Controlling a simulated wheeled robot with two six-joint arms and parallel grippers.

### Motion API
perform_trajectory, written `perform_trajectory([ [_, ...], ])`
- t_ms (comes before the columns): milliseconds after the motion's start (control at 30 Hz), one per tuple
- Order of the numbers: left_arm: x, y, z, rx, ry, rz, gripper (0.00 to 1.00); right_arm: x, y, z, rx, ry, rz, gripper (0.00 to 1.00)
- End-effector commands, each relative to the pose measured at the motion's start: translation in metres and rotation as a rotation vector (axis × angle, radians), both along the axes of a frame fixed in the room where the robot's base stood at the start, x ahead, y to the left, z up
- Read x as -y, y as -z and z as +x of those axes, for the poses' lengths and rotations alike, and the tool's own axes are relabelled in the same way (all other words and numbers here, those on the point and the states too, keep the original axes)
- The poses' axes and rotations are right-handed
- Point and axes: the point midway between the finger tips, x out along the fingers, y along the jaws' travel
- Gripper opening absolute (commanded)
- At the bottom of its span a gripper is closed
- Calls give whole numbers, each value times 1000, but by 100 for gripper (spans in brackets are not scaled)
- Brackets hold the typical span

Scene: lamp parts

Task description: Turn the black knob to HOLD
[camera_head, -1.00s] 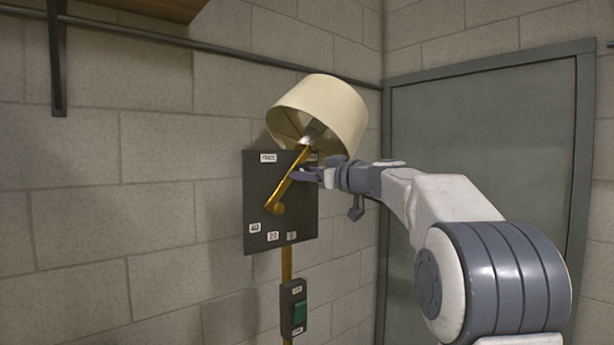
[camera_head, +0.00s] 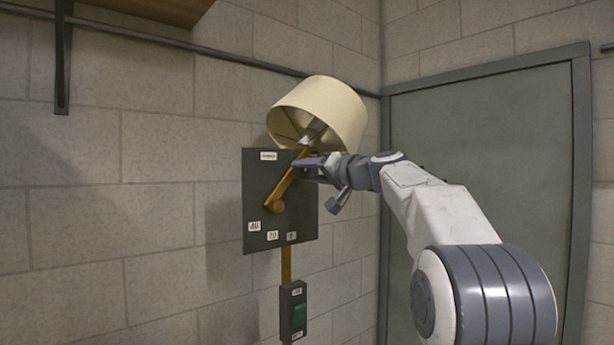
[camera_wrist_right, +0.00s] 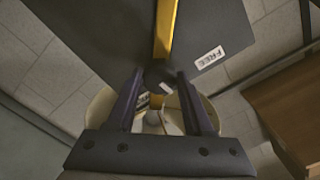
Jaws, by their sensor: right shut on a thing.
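A dark square panel (camera_head: 262,185) on the wall carries a brass lamp arm (camera_head: 287,190), tilted up to the right, with a cream lampshade (camera_head: 328,108) at its upper end. My right gripper (camera_head: 303,166) is at the upper part of the brass arm, below the shade. The knob's pointing direction is hard to make out. A FREE label (camera_wrist_right: 210,57) is on the panel beside it. I cannot read a HOLD label. My left gripper is out of view.
A switch box with a green button (camera_head: 299,315) is below the panel on a brass strip. Number labels (camera_head: 272,236) run along the panel's lower edge. A grey door (camera_head: 480,150) is at the right, and a bracketed wooden shelf (camera_head: 165,10) at upper left.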

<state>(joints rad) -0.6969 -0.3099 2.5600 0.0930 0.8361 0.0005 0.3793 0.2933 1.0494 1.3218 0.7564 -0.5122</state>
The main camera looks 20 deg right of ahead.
Motion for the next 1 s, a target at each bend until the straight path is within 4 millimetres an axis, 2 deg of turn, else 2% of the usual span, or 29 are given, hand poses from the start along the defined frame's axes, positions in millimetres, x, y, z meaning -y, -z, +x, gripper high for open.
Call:
perform_trajectory([
  [433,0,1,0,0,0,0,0,1,-1,0,-142,2,398,0],
  [1000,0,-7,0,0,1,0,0,2,0,0,-318,4,883,0],
])
